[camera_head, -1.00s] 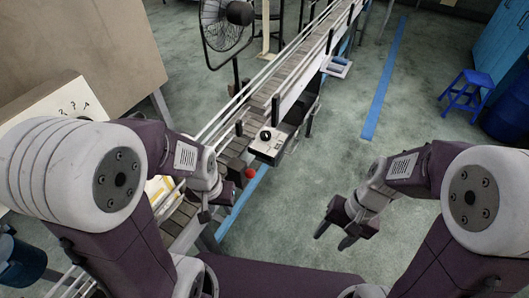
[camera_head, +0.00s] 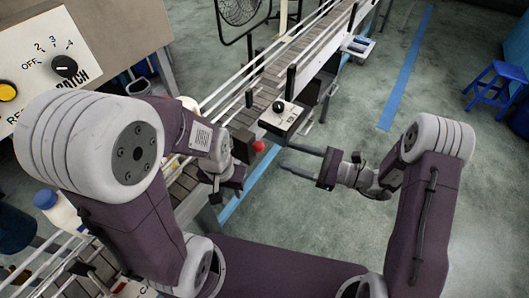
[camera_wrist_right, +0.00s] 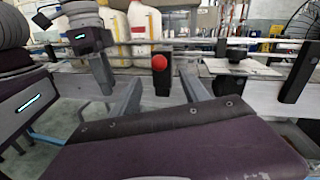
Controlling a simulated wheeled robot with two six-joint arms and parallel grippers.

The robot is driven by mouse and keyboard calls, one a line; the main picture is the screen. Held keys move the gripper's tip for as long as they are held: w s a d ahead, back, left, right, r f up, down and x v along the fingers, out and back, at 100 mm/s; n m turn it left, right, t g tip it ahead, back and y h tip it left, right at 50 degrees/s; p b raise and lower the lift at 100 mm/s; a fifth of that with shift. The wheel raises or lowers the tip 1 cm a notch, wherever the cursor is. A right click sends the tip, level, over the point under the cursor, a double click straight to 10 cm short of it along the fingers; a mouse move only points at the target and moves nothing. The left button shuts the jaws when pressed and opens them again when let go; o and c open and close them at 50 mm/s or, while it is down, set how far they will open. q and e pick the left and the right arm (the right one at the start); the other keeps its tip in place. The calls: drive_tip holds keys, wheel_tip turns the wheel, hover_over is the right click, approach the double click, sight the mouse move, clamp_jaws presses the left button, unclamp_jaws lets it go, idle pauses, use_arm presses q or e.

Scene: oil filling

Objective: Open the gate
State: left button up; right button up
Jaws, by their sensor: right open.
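The gate appears as a dark block (camera_head: 243,147) with a red ball knob (camera_head: 259,146) on the near side of the conveyor. In the right wrist view the red knob (camera_wrist_right: 159,62) sits on an upright dark post, between my open fingers in the picture. My right gripper (camera_head: 284,158) is open and empty, its fingers pointing left toward the knob, with a visible gap; its fingers also show in the right wrist view (camera_wrist_right: 163,74). My left gripper (camera_head: 226,188) hangs over the conveyor just below the gate; its jaw opening is unclear.
The slatted conveyor (camera_head: 277,69) with rails runs up to the right. A control box (camera_head: 284,117) with a black knob sits beyond the gate. White jugs (camera_wrist_right: 144,25) stand behind the rail. A dial panel (camera_head: 45,70) is at left.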

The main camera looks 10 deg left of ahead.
drive_tip(key=a, duration=0.3)
drive_tip(key=a+p, duration=0.1)
drive_tip(key=a, duration=0.2)
drive_tip(key=w+a, duration=0.1)
drive_tip(key=a, duration=0.2)
drive_tip(key=shift+w+r+p, duration=0.1)
drive_tip(key=shift+p, duration=0.2)
clamp_jaws()
idle(0.9)
